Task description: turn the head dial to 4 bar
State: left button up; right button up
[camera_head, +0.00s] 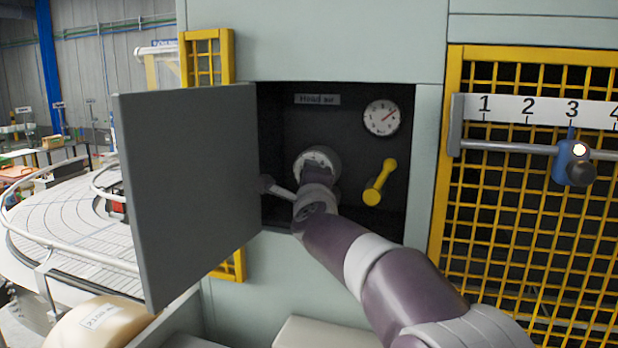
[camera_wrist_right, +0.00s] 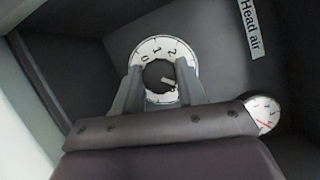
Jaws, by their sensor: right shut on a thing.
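The head dial (camera_head: 318,157) is a white numbered ring inside the open cabinet under the "Head air" label (camera_head: 317,99). In the right wrist view the dial (camera_wrist_right: 151,49) shows the numbers 0, 1 and 2 around a dark knob (camera_wrist_right: 158,75) with a pale pointer mark. My right gripper (camera_wrist_right: 158,84) is shut on this knob, one finger on each side; my arm hides much of the dial in the head view. A round gauge (camera_head: 381,118) with a red needle pointing up and right is on the cabinet's back wall. My left gripper is not in view.
The grey cabinet door (camera_head: 190,190) stands open to the left. A yellow lever (camera_head: 380,182) sits right of the dial, below the gauge. A yellow mesh guard (camera_head: 520,240) with a numbered scale (camera_head: 545,110) and blue slider (camera_head: 571,164) is at the right.

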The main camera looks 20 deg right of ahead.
jog(key=shift+f, duration=0.1)
jog(key=o, duration=1.1)
jog(key=shift+c, duration=0.2)
jog(key=b+v, duration=0.1)
jog(key=v, duration=0.2)
jog(key=b+v, duration=0.1)
jog(key=shift+s+f+b, duration=0.3)
jog(key=shift+s+b, duration=0.05)
jog(key=b+v, duration=0.1)
jog(key=v, duration=0.6)
jog(key=shift+s+r, duration=0.2)
jog(key=shift+s, duration=0.2)
jog(key=shift+a, duration=0.1)
